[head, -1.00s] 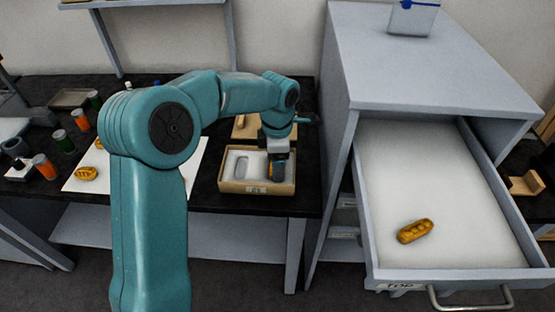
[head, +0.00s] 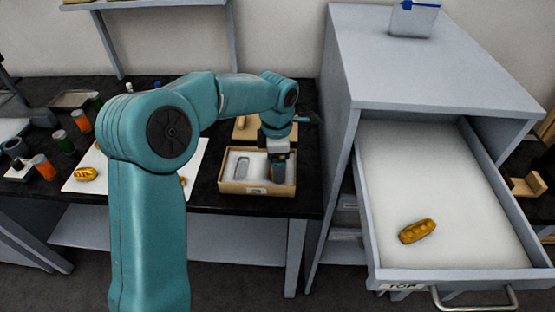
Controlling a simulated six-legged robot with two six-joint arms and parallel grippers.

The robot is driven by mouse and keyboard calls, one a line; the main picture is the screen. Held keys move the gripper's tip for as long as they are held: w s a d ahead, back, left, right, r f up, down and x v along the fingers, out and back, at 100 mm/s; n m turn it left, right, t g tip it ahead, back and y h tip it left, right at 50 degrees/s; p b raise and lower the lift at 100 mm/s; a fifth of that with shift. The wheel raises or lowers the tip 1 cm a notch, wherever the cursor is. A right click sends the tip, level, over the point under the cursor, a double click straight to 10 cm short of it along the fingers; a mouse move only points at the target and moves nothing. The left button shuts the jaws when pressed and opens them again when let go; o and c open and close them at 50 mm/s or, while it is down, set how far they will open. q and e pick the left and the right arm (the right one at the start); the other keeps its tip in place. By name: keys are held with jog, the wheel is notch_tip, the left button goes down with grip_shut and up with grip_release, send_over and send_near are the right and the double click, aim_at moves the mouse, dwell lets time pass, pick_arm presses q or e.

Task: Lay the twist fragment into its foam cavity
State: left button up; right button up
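A foam-lined box (head: 257,189) with a label on its front stands on the dark bench. A pale foam cavity (head: 241,167) shows in its left part. My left gripper (head: 277,172) points down into the box's right part, its fingers low at the foam. A little orange-brown shows at the fingers; whether they hold a fragment is unclear. A gold fragment with slanted bands (head: 86,174) lies on the white sheet at left, and a beaded gold fragment (head: 417,231) lies in the open drawer. I cannot tell for sure which is the twist. My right gripper is not in view.
The open drawer (head: 372,215) juts out from the grey cabinet (head: 430,60) at right. Several jars (head: 45,167) stand at left by the white sheet (head: 115,187). Another gold piece (head: 183,181) is partly hidden by my arm. A wooden block (head: 245,128) sits behind the box.

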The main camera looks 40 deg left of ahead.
pick_arm(q)
jog(key=shift+s+d+f, duration=0.2)
jog(key=shift+s+f, duration=0.15)
jog(key=shift+f, duration=0.4)
jog(key=shift+r+p, duration=0.35)
jog(key=shift+p, duration=0.1)
notch_tip(320, 180, up, 13)
jog(key=p, duration=0.1)
jog(key=shift+w+a+f, duration=0.15)
jog(key=shift+w, duration=0.15)
